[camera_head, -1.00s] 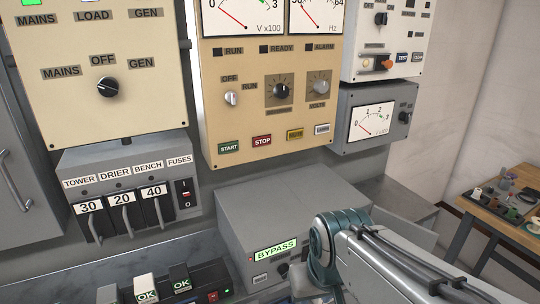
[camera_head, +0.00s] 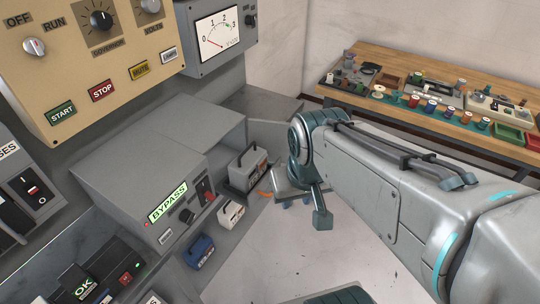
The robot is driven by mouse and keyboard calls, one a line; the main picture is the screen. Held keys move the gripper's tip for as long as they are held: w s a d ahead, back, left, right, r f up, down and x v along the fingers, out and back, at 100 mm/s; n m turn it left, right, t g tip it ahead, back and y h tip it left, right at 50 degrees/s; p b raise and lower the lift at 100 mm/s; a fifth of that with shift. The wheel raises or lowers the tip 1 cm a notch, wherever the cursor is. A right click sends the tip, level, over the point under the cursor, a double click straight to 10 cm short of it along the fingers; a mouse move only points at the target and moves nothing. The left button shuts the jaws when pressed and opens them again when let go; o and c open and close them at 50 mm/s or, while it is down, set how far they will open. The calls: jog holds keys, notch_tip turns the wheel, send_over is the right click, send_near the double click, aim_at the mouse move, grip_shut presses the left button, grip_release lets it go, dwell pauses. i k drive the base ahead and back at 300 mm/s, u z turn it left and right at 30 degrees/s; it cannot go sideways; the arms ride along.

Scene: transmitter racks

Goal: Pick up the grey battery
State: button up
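A grey box-shaped unit with a dark carry handle, which looks like the grey battery (camera_head: 247,171), stands upright on the grey shelf to the right of the BYPASS cabinet. A white unit (camera_head: 230,214) and a blue unit (camera_head: 199,251) of similar build stand in a row nearer me. My gripper (camera_head: 304,204) hangs at the end of my arm, right of the grey unit and apart from it in the picture. The wrist partly hides it, and its finger opening does not show clearly.
The grey BYPASS cabinet (camera_head: 150,179) stands close left of the row. A charger-like box with an OK label (camera_head: 88,284) is at lower left. A wooden workbench (camera_head: 400,58) with spools and trays stands at the back right. Pale floor (camera_head: 300,255) lies open below my arm.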

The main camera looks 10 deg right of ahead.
aim_at(246, 170)
jog(key=u, duration=0.55)
jog(key=k, duration=1.3)
jog(key=z, duration=0.2)
jog(key=i, duration=1.7)
jog(key=u, duration=0.45)
